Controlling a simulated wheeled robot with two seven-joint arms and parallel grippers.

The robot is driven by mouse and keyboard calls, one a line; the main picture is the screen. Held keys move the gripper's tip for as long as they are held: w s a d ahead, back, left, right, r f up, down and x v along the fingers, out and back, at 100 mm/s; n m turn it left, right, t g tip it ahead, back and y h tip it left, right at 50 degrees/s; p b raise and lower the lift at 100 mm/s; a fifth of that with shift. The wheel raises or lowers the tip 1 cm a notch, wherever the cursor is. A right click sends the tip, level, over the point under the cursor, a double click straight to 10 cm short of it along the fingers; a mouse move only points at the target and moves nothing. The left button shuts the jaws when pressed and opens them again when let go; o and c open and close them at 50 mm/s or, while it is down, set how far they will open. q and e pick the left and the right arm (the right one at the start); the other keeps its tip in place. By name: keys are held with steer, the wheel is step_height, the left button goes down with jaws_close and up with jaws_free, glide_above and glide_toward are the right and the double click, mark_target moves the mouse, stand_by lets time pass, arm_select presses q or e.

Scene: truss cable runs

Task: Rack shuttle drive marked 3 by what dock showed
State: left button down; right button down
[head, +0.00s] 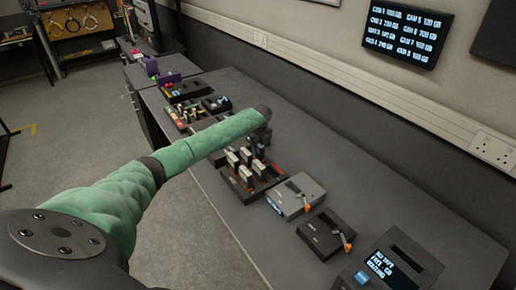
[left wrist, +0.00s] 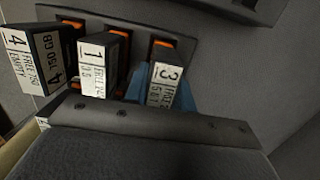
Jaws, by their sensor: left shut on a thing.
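The drive marked 3 (left wrist: 165,84) shows a white label in the left wrist view, between the blue fingertips of my left gripper (left wrist: 164,97). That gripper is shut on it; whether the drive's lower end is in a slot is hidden. The drives marked 1 (left wrist: 92,54) and 4 (left wrist: 34,60) stand to its left. In the head view my left gripper (head: 260,140) is over the far side of a dark rack (head: 240,192) with several upright drives. The dock (head: 408,270) at the lower right has a small lit screen with text, partly unclear. My right gripper is out of view.
A grey box (head: 297,196) and a black box (head: 322,236), each with an orange-tipped part, sit between rack and dock. Trays of small parts (head: 190,112) lie farther back. A wall screen (head: 407,32) lists cams with GB figures. The bench's wall side is clear.

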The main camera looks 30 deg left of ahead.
arm_select(q)
steer(key=shift+f, duration=0.4)
stand_by(0.3)
steer(key=c, duration=0.8)
jaws_free()
steer(key=shift+o, duration=0.2)
steer(key=shift+r+p, duration=2.8)
steer(key=shift+r, duration=1)
steer(key=shift+f, duration=0.1)
